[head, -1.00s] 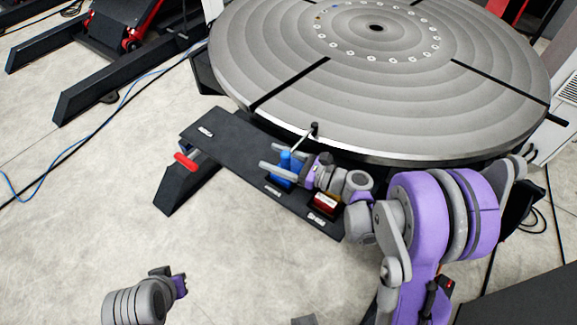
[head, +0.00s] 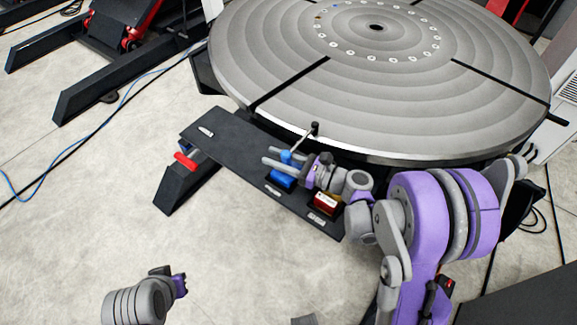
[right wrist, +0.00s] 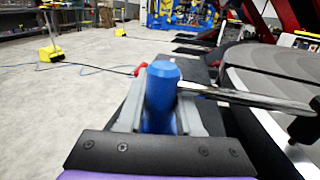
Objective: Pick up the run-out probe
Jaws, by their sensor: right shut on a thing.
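The run-out probe has a blue body (head: 288,157) and a thin metal rod that slants up to a dark ball end near the round table's rim. In the right wrist view its blue cylinder (right wrist: 161,95) stands upright between the fingers, with the rod reaching right. My right gripper (head: 270,157) is shut on the blue body, over the black shelf (head: 225,140). More blue (head: 281,178) shows below the fingers at a shelf recess; I cannot tell whether it is part of the probe. My left gripper (head: 178,283) is at the lower left, away from the shelf; its jaws are unclear.
The large grey round table (head: 390,105) lies just beyond the probe, close to its rod. A red block (head: 326,202) sits in another recess to the right. A red handle (head: 185,161) sticks out at the shelf's left side. Cables cross the floor at left.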

